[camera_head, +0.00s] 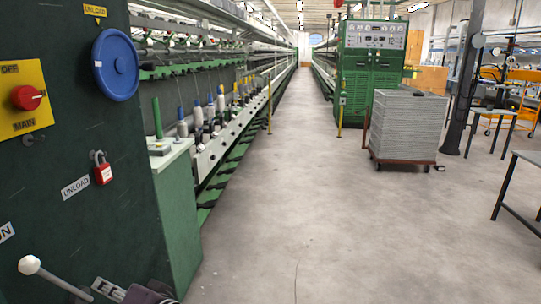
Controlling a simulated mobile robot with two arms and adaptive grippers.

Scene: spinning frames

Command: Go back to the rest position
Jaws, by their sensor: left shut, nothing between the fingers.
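My left gripper (146,293) shows only in part at the bottom edge, low in front of the green machine panel (110,180). It is dark and shut with nothing visible in it; most of it is cut off by the frame. A lever with a white knob (29,265) is to its left, apart from the knob as far as I can see. My right gripper is not in view.
The panel carries a red switch (27,97), a blue handwheel (116,65) and a red padlock (104,173). A long spinning frame (225,130) runs back on the left. A stacked grey pallet (405,125) stands right of centre. The middle floor is clear.

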